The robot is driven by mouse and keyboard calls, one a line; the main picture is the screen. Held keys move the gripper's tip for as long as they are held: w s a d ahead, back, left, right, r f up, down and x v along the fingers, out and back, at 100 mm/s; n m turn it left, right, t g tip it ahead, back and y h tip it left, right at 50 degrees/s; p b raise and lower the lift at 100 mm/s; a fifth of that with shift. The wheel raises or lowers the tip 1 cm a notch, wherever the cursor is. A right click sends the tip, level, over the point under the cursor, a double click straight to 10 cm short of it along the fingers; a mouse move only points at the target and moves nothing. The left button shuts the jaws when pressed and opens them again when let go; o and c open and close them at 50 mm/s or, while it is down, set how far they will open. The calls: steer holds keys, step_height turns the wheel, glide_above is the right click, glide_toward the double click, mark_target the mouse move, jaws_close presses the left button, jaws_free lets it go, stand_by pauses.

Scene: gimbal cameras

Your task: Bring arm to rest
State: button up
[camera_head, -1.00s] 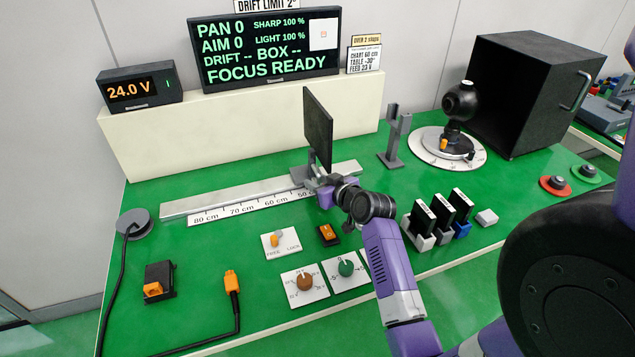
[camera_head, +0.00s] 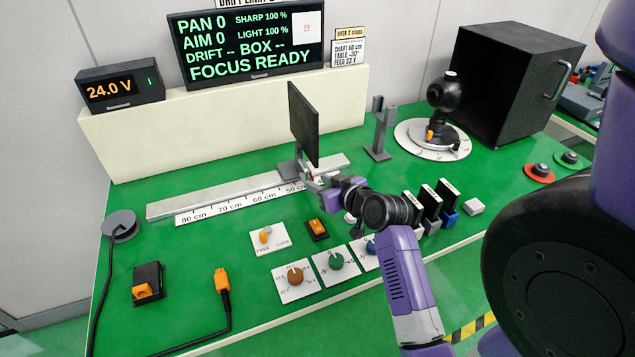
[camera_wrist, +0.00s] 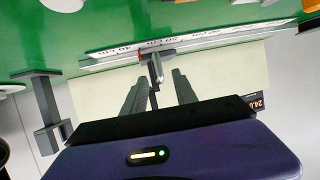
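My gripper (camera_head: 322,181) is at the end of my purple arm, low over the scale rail, beside the foot of the upright black panel (camera_head: 304,125). In the wrist view my gripper (camera_wrist: 157,82) has its two dark fingers apart. A small grey post (camera_wrist: 156,68) on the rail shows beyond and between the fingertips. I cannot tell whether a finger touches it. Nothing is clearly held. The rail (camera_head: 180,207) carries a cm scale, and the panel stands near its 50 cm mark.
A grey forked post (camera_head: 379,130), a black ball on a turntable (camera_head: 437,150) and a black box (camera_head: 510,90) stand behind. Cables run along the left.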

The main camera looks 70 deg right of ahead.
stand_by(0.4)
steer(key=r+h, duration=0.1)
steer(key=s+r+m+h, duration=0.1)
steer(key=r, duration=0.1)
steer(key=r+h, duration=0.1)
steer(key=r, duration=0.1)
steer(key=shift+s+d+m, duration=0.25)
steer(key=shift+d+m, duration=0.1)
steer(key=shift+m, duration=0.05)
steer(key=s+a+n+t+y, duration=0.25)
steer(key=a+n+t, duration=0.2)
steer(key=a, duration=1.95)
steer(key=s+a+n+y, duration=0.2)
steer(key=s+a+y, duration=0.2)
steer(key=a, duration=0.5)
steer(key=s+a+n+y, duration=0.3)
steer(key=s+a, duration=0.3)
steer(key=a, duration=0.2)
steer(key=shift+s+a+f+y, duration=0.25)
steer(key=shift+a+f+y, duration=0.15)
steer(key=shift+y, duration=0.45)
